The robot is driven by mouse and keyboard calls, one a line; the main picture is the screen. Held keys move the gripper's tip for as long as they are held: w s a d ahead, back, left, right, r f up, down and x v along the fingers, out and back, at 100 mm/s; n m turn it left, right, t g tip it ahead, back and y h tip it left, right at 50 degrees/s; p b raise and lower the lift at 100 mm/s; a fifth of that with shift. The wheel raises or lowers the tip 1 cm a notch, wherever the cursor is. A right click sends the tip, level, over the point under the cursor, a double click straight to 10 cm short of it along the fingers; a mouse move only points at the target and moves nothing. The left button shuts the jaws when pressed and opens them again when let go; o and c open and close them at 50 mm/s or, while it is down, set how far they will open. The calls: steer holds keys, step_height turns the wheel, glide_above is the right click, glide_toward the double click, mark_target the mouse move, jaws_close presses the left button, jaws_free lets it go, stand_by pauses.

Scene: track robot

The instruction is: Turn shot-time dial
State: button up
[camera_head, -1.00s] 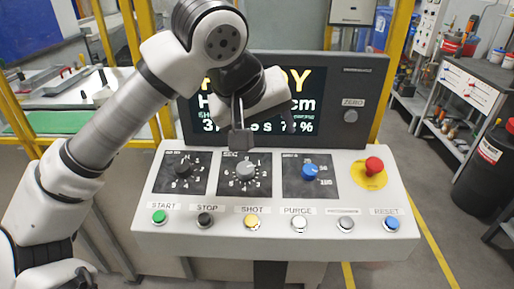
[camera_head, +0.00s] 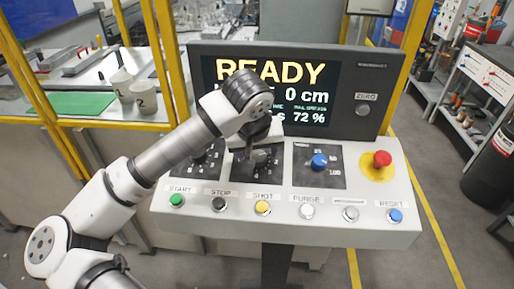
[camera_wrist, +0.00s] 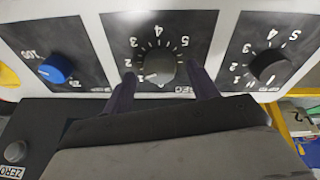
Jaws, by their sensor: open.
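A blue dial (camera_head: 319,161) and a red emergency button (camera_head: 382,160) stand to the right. A black dial (camera_wrist: 268,65) sits on the other side. A row of buttons, including a yellow one (camera_head: 262,207), runs along the front. The READY screen (camera_head: 268,90) rises behind.

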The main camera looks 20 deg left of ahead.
steer(key=shift+w+f, duration=0.15)
steer(key=shift+f, duration=0.35)
steer(key=c, duration=1)
steer(key=shift+f+n+b, duration=0.15)
steer(key=shift+n+b, duration=0.15)
steer(key=shift+b, duration=0.55)
